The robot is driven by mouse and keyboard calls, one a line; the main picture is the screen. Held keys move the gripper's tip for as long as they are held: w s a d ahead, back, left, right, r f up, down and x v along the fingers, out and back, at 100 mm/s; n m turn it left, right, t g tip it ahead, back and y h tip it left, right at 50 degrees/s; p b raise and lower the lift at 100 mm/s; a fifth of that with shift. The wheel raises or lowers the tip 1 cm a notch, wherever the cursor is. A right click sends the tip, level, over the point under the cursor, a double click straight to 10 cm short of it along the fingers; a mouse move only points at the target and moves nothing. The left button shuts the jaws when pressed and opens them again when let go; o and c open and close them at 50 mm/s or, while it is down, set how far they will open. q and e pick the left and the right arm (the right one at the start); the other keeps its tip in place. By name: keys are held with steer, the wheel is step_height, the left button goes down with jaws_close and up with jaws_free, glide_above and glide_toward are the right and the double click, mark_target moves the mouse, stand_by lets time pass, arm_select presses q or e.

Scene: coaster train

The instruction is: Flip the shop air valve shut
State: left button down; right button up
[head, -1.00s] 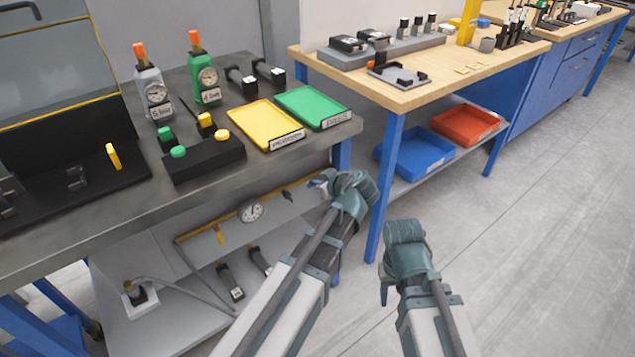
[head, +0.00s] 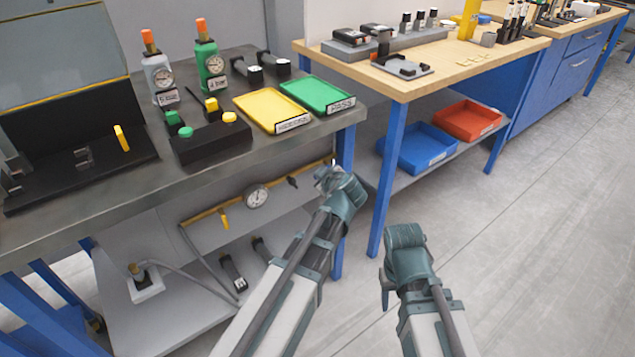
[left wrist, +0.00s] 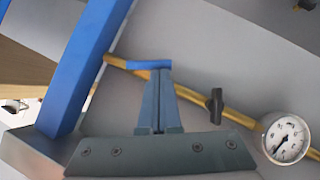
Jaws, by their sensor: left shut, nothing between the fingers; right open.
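Under the grey bench runs a brass air pipe (head: 275,184) (left wrist: 192,103). It carries a gauge (head: 256,196) (left wrist: 287,140), a black handle (head: 292,181) (left wrist: 215,101), and a yellow handle (head: 223,218). At its far end, a blue lever (left wrist: 150,65) lies at a slight angle across the pipe. Which handle is the shop air valve, no readable label tells. My left gripper (head: 325,176) (left wrist: 159,80) is shut and empty, its tips at the blue lever; contact cannot be told. My right gripper (head: 386,290) is open and empty, over the floor right of the bench.
The bench's blue leg (head: 343,210) stands close to my left gripper; it also shows in the left wrist view (left wrist: 85,65). A lower shelf (head: 180,310) holds a hose fitting and black-handled items. A yellow tray (head: 268,112) and green tray (head: 318,96) sit above. The right floor is clear.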

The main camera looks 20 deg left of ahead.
arm_select(q)
steer(key=shift+w+d+f+n+t+h+b, duration=0.25)
steer(key=shift+f+n+t+b, duration=0.5)
steer(key=shift+b, duration=0.85)
steer(key=shift+w+d+f+n+t+h+b, duration=0.25)
steer(key=shift+f+n+t+b, duration=0.5)
steer(key=shift+b, duration=0.8)
steer(key=shift+w+d+f+n+t+h+b, duration=0.1)
steer(key=shift+w+f+n+t+b, duration=0.35)
steer(key=shift+f+b, duration=0.85)
arm_select(e)
step_height(320, 180, down, 10)
steer(key=s, duration=0.1)
steer(key=shift+b, duration=0.3)
arm_select(q)
steer(key=shift+d+r, duration=0.1)
steer(key=shift+r, duration=0.1)
